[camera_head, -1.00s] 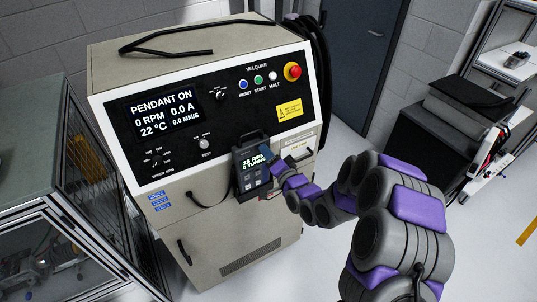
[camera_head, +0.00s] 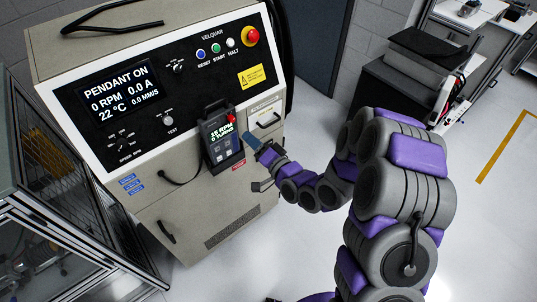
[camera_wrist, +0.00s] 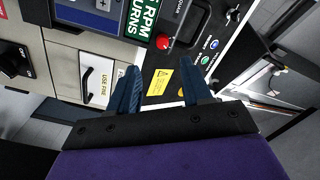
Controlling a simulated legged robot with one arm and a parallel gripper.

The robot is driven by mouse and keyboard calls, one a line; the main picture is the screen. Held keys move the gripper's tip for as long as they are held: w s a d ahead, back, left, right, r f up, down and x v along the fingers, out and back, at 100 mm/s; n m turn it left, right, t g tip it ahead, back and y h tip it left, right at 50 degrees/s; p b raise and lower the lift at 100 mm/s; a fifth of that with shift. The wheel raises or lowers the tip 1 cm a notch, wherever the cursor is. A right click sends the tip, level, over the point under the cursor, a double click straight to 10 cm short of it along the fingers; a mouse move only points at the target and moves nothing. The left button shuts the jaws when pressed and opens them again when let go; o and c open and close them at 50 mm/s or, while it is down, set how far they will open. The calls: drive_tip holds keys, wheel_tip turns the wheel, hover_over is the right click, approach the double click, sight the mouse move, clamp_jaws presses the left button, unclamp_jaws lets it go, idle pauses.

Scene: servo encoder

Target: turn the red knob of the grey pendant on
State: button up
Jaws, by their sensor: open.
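The dark grey pendant (camera_head: 219,141) stands in a holder on the front of the control cabinet. Its small screen shows RPM and turns readings. The red knob (camera_head: 231,117) is at its upper right corner; it also shows in the wrist view (camera_wrist: 163,42), beside the pendant's screen. The knob's exact angle is too small to read. The cabinet display (camera_head: 117,89) reads "PENDANT ON", 0 RPM. My gripper (camera_head: 250,141) is just right of the pendant, apart from the knob. In the wrist view its two blue fingers (camera_wrist: 161,88) are spread with nothing between them.
The cabinet panel carries a red emergency button (camera_head: 252,37) and a yellow label (camera_head: 250,76). A drawer handle (camera_head: 269,120) is right of the pendant. A framed enclosure (camera_head: 60,215) stands at left. The floor at right is open.

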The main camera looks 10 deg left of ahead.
drive_tip(key=p+v, duration=0.7)
drive_tip(key=p, duration=0.1)
idle(0.8)
